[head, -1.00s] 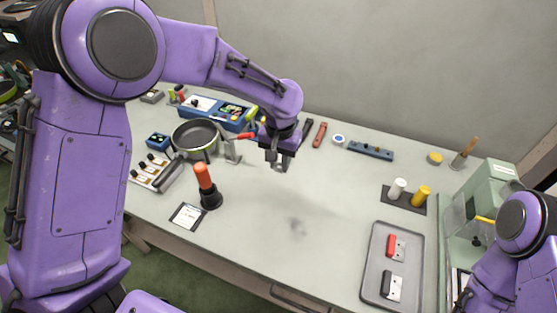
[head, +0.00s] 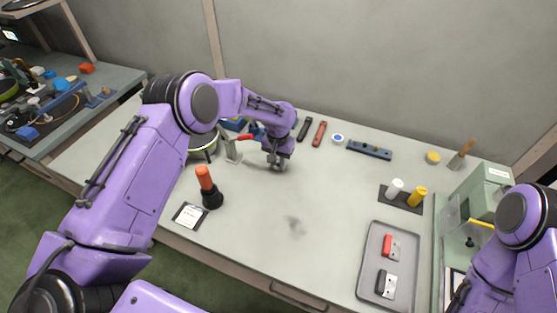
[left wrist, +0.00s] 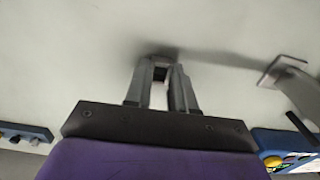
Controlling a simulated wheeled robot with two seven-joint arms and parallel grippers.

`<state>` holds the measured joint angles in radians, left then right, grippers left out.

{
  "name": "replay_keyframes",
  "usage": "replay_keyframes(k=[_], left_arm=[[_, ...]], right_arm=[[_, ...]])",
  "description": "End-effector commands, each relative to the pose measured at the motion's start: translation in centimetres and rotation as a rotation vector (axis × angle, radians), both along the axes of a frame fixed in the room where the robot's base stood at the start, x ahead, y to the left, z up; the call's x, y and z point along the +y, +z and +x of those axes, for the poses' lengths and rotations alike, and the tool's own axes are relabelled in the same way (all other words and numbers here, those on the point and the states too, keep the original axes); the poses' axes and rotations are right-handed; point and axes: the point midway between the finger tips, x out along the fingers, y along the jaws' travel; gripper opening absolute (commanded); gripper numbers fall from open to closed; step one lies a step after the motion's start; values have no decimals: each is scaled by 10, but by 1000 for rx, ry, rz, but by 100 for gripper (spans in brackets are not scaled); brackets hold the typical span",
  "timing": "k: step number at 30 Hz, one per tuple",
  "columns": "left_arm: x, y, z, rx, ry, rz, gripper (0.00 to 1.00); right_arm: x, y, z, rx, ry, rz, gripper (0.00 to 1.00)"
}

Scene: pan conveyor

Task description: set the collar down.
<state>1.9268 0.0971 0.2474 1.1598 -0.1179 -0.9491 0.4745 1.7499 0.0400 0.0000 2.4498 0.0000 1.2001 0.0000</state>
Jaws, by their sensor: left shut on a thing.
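My left gripper (head: 278,166) points down at the pale table, behind the middle, to the right of a grey metal bracket (head: 232,150). In the left wrist view its two fingers (left wrist: 160,78) are close together, shut on a small dark grey piece, taken as the collar (left wrist: 157,55), at their tips. The fingers mostly hide the collar, and in the head view I cannot make it out. The table surface is close beneath the tips; I cannot tell whether the collar touches it. My right arm shows at the right edge, its gripper out of sight.
A pan (head: 203,146) is partly behind my left arm. An orange-and-black tool (head: 207,187) stands in front, beside a card (head: 190,215). A grey tray (head: 370,282) lies right, near white and yellow cylinders (head: 416,197). A blue bar (head: 369,150) lies at the back. The middle is clear.

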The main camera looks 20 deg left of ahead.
Motion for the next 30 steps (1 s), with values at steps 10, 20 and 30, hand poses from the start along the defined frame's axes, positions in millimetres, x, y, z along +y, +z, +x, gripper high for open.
replay_keyframes(k=[10, 20, 30], left_arm=[[0, -3, 0, 0, 0, 0, 50], [0, 2, 0, -1, 1, 0, 50], [0, 75, 1, -4, 0, 1, 50]], right_arm=[[0, -2, 0, 0, 0, 0, 43], [0, 1, 0, 0, 0, 0, 43], [0, -17, 0, 0, 0, 0, 43]])
